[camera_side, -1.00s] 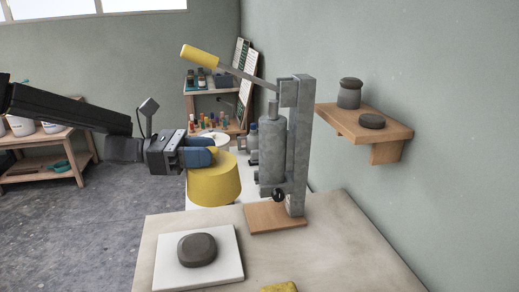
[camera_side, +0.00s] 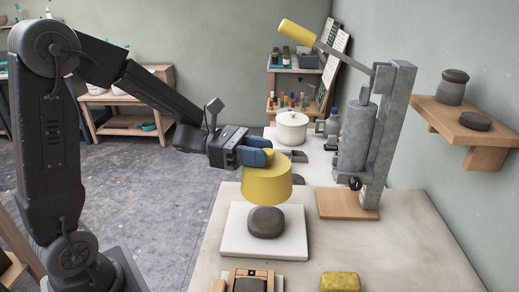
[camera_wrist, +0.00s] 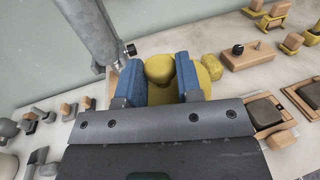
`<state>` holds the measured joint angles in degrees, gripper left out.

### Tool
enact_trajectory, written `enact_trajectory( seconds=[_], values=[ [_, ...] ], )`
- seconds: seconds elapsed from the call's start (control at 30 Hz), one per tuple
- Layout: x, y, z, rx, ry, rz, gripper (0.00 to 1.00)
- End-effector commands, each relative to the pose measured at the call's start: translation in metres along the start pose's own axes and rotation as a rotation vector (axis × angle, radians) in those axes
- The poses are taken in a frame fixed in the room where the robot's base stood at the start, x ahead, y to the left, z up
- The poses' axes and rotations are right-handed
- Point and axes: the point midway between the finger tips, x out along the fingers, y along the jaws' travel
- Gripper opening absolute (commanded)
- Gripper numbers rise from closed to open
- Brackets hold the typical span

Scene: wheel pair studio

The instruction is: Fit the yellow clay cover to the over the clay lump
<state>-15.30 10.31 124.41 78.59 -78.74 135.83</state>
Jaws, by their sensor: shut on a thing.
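The yellow clay cover (camera_side: 268,186) is a wide cup-like shape with a knob on top. It hangs upright over the clay lump. The dark grey clay lump (camera_side: 266,223) is rounded and sits on a white square board (camera_side: 236,240). The cover's lower rim appears just above the lump's top in the side view; the exact gap cannot be told. My gripper (camera_side: 262,157) has blue fingers shut on the cover's knob. In the wrist view my gripper (camera_wrist: 161,78) grips the knob, and the cover (camera_wrist: 206,82) shows below; the lump is hidden there.
A grey lever press (camera_side: 372,140) on a wooden base stands to the right. A yellow sponge (camera_side: 340,282) and a wooden frame (camera_side: 268,273) lie at the front. A white lidded pot (camera_side: 292,128) stands behind.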

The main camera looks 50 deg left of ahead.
Motion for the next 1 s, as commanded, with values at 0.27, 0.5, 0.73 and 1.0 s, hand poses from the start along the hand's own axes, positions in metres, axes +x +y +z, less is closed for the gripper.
enact_trajectory(
  seconds=[0.27,0.5,0.73,1.0],
  values=[
    [0.000,0.000,-0.018,-0.005,0.000,-0.001,0.08],
    [0.000,0.001,-0.041,-0.004,0.000,0.001,0.08],
    [0.000,0.000,-0.054,-0.001,-0.001,0.000,0.08],
    [0.000,0.000,-0.056,0.000,-0.001,0.000,0.08]
  ],
)
